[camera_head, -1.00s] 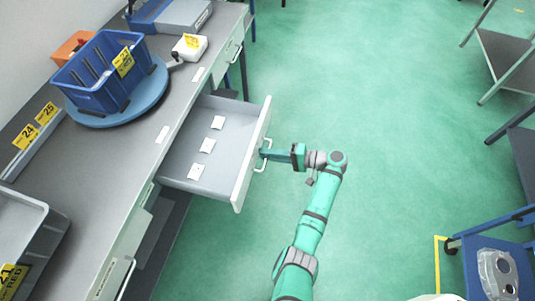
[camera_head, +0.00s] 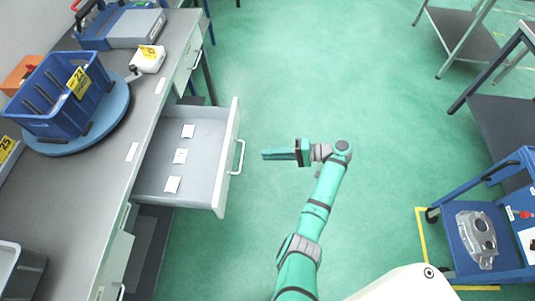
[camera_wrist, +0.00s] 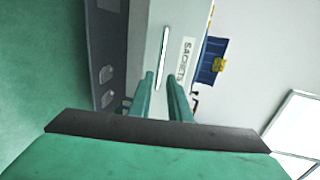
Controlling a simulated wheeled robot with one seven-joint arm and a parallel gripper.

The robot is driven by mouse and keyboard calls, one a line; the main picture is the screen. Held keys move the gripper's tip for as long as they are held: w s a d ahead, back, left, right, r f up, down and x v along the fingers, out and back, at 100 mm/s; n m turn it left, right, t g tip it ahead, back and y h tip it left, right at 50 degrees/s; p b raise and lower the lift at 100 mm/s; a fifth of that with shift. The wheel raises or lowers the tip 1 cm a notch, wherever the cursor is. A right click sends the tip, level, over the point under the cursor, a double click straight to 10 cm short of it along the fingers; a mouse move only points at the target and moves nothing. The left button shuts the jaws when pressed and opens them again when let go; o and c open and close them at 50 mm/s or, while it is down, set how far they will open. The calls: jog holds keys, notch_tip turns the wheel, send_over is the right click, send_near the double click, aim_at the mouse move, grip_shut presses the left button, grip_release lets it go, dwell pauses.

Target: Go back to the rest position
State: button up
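My gripper (camera_head: 268,154) is empty, over the open floor to the right of the pulled-out drawer. A clear gap separates it from the drawer handle (camera_head: 240,157). In the wrist view my two gripper fingers (camera_wrist: 160,78) stand apart with nothing between them. The grey drawer (camera_head: 203,182) is open under the workbench, with several white cards or packets (camera_head: 180,156) lying flat in a row inside. In the wrist view a label reading "SACHETS" (camera_wrist: 186,60) shows on a pale front beyond the fingers.
The workbench (camera_head: 60,205) on the left carries a blue bin (camera_head: 50,110) on a round blue turntable (camera_head: 120,112). A blue cart (camera_head: 462,243) with a metal casting (camera_head: 476,236) stands at right. Grey-shelved tables (camera_head: 465,38) stand at upper right. The green floor between is clear.

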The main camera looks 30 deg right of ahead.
dwell(0.3)
jog(key=s+a+f+m+h, duration=0.1)
jog(key=s+a+f+h, duration=0.15)
jog(key=a+f, duration=0.4)
jog(key=s+a+f+m+h, duration=0.2)
jog(key=a+f+h, duration=0.15)
jog(key=f, duration=0.65)
jog(key=s+a+f+n+h, duration=0.1)
jog(key=s+a+f+h, duration=0.2)
jog(key=s, duration=0.3)
jog(key=s+a+f+h, duration=0.2)
jog(key=s+a+f, duration=0.15)
jog(key=s, duration=0.25)
jog(key=s+a+r+n+t+h, duration=0.1)
jog(key=s+r, duration=0.4)
jog(key=r, duration=0.6)
jog(key=s+a+r+n+t, duration=0.3)
jog(key=s+r, duration=0.3)
jog(key=r, duration=0.5)
jog(key=s+a+r+n+t+h, duration=0.1)
jog(key=s+a+r+n+t, duration=0.2)
jog(key=s+r, duration=0.3)
notch_tip(320, 180, up, 5)
jog(key=shift+r+n+t+h, duration=0.1)
jog(key=shift+n+t+h, duration=0.2)
jog(key=shift+n, duration=0.2)
jog(key=shift+s, duration=0.1)
dwell(1.2)
